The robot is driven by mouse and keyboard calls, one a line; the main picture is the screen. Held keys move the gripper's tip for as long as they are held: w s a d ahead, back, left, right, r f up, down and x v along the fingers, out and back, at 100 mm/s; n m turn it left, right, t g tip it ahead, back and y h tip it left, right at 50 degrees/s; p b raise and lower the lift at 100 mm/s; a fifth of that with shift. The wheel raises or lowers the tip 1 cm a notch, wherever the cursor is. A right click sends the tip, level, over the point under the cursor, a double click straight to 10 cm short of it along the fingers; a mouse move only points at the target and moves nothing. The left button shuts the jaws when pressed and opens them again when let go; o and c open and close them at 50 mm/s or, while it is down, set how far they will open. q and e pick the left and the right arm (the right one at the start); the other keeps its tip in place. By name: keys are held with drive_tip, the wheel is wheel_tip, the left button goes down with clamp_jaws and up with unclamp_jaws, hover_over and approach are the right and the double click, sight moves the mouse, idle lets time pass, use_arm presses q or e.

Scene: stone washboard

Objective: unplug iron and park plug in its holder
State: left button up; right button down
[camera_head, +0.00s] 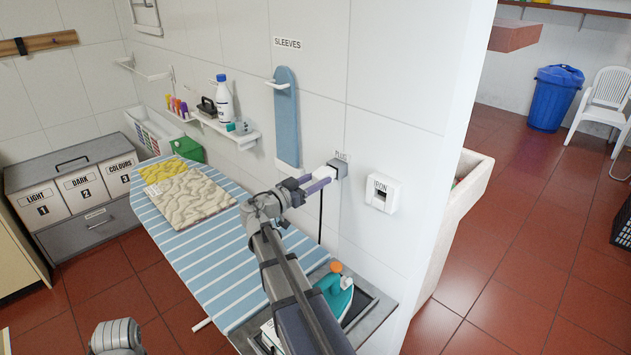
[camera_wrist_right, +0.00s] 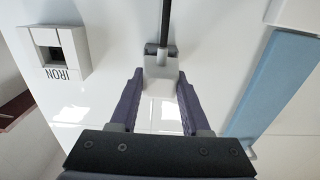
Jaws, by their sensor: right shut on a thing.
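The white plug (camera_wrist_right: 160,75) is between the fingertips of my right gripper (camera_head: 322,178), which is shut on it; the gripper also shows in the wrist view (camera_wrist_right: 161,95). A black cord (camera_wrist_right: 165,25) runs from the plug. The grey plug holder (camera_head: 340,167) is on the wall under a "PLUG" label, right at the plug's front. I cannot tell whether the plug touches it or sits in it. The white IRON socket (camera_head: 382,193) to its right shows an empty dark opening; it also shows in the wrist view (camera_wrist_right: 57,52). The teal iron (camera_head: 338,292) stands below.
The striped ironing board (camera_head: 215,262) with folded cloths (camera_head: 187,197) lies below left. A blue sleeve board (camera_head: 287,120) hangs left of the holder. A shelf (camera_head: 228,132) holds bottles. A stone basin (camera_head: 465,195) is beyond the wall's right edge.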

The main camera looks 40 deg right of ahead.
drive_tip(key=shift+w+d, duration=0.1)
drive_tip(key=shift+d, duration=0.85)
drive_tip(key=shift+c, duration=1.4)
unclamp_jaws()
drive_tip(key=a, duration=0.7)
drive_tip(key=shift+s+a, duration=0.35)
drive_tip(key=shift+a, duration=0.05)
